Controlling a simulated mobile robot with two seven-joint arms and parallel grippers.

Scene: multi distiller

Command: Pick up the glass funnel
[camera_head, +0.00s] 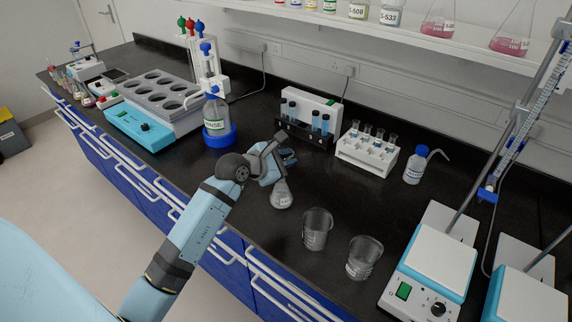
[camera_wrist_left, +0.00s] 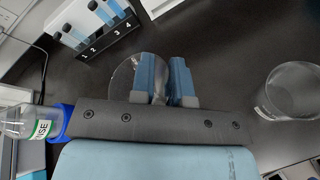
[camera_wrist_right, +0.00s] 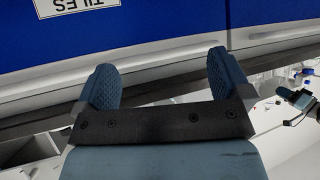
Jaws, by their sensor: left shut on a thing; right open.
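My left gripper (camera_head: 287,160) is at the top of a small conical glass flask (camera_head: 281,196) on the black bench. In the left wrist view its two blue fingers (camera_wrist_left: 168,80) are nearly together, shut on a clear glass piece that I take to be the glass funnel. Its outline is mostly hidden by the fingers. A round, clear glass shape (camera_wrist_left: 123,76) shows beside and behind the fingers; I cannot tell whether it is funnel or flask. My right gripper (camera_wrist_right: 162,85) is open and empty, in front of the blue drawer fronts.
Two glass beakers (camera_head: 317,229) (camera_head: 364,257) stand to the right of the flask. A rinse bottle (camera_head: 216,117) in a blue ring, a black tube rack (camera_head: 305,130), a white vial rack (camera_head: 366,152) and a wash bottle (camera_head: 415,166) stand around. Hot plates (camera_head: 435,262) are at the right.

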